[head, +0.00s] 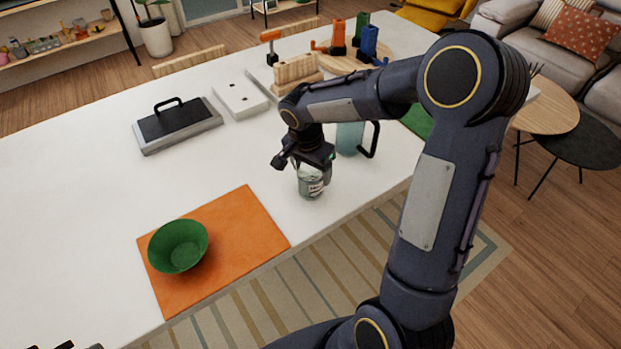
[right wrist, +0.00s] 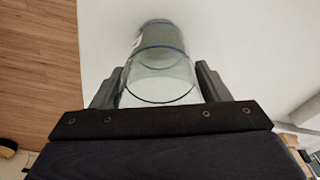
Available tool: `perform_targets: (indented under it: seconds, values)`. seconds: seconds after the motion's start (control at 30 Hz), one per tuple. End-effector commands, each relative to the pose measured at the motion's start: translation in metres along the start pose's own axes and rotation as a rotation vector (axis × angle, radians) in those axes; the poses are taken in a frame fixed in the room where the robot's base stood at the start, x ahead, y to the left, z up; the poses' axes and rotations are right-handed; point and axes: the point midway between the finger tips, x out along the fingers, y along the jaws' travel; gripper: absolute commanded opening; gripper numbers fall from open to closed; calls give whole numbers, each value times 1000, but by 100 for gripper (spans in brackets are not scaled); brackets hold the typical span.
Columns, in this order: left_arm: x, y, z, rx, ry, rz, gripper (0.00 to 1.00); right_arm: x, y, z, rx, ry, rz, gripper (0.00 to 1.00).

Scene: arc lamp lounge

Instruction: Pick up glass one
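A clear glass with a marking on its side (head: 312,184) stands upright on the white table near its front edge. My right gripper (head: 308,164) is over it, pointing down. In the right wrist view, the glass (right wrist: 160,82) lies between the two fingers of my right gripper (right wrist: 160,80), one on each side. The fingers are close to its wall, but I cannot tell whether they press on it. The gripper hides the glass's upper part in the head view. Only small dark parts, perhaps of my left gripper (head: 72,345), show at the bottom left edge.
A teal jug with a black handle (head: 350,138) stands close behind and right of the glass. A green bowl (head: 178,246) sits on an orange mat (head: 235,215) at the front left. A black-and-grey press (head: 178,126) and a white board (head: 240,97) lie farther back. The left-middle table is clear.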

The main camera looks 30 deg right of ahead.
Motion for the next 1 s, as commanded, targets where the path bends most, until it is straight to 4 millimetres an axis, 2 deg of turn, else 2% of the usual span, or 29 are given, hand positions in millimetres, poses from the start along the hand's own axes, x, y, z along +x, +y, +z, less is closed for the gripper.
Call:
perform_targets:
  seconds: [0.03, 0.27, 0.53, 0.67, 0.83, 1.0]
  values:
    - [0, 0, 0, 0, 0, 0, 0, 0, 0, 0, 0, 0, 0, 62]
    - [0, 0, 0, 0, 0, 0, 0, 0, 0, 0, 0, 0, 0, 32]
    - [0, 0, 0, 0, 0, 0, 0, -2, 0, 0, 0, 1, -2, 31]
    - [1, 0, 0, 0, 0, 0, 0, -9, -1, -2, 0, 3, -3, 31]
    - [2, -1, 1, 0, 0, 0, 0, -32, -1, -5, 1, 3, -6, 31]
    - [11, -5, 5, 0, 0, 0, 0, -68, 25, 5, 1, 6, -10, 31]
